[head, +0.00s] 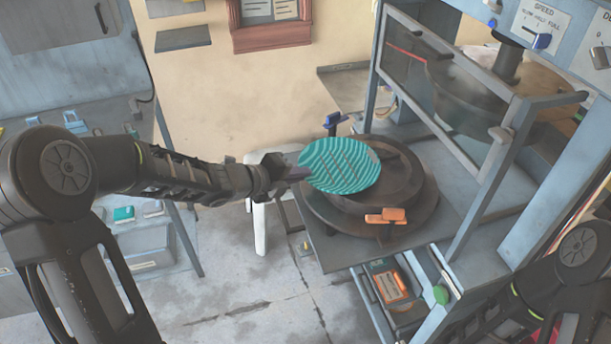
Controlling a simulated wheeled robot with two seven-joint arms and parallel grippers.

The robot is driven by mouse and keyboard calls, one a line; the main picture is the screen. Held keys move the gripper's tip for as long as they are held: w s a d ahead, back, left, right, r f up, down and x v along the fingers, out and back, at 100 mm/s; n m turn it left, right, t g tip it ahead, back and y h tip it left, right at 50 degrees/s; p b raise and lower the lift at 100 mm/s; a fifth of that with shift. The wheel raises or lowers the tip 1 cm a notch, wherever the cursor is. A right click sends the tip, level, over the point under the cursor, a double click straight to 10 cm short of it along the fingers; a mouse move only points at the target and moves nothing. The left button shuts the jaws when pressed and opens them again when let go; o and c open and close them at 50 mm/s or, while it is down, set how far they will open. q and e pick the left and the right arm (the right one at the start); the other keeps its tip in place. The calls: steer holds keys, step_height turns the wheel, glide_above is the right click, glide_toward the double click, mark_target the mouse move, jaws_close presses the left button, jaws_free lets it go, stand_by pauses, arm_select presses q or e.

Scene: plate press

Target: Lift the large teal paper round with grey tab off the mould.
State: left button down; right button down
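The large teal paper round (341,165), with wavy stripes, is above the left part of the dark round mould (405,185) and looks tilted. The mould sits on the press's slide-out plate. My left gripper (298,172) is at the round's left edge and seems to be shut on it there, where the grey tab would be; the tab is hidden or too small to make out. My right arm (570,285) shows at the lower right; its gripper is not in view.
The press frame (485,165) with its guard stands right of the mould. An orange clamp (386,215) is at the mould's front edge. A white stool (259,225) stands behind my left gripper. A shelf with small coloured items is at the left. Floor in front is clear.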

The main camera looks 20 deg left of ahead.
arm_select(q)
step_height(320, 180, up, 8)
steer(key=p, duration=0.2)
steer(key=shift+r, duration=0.25)
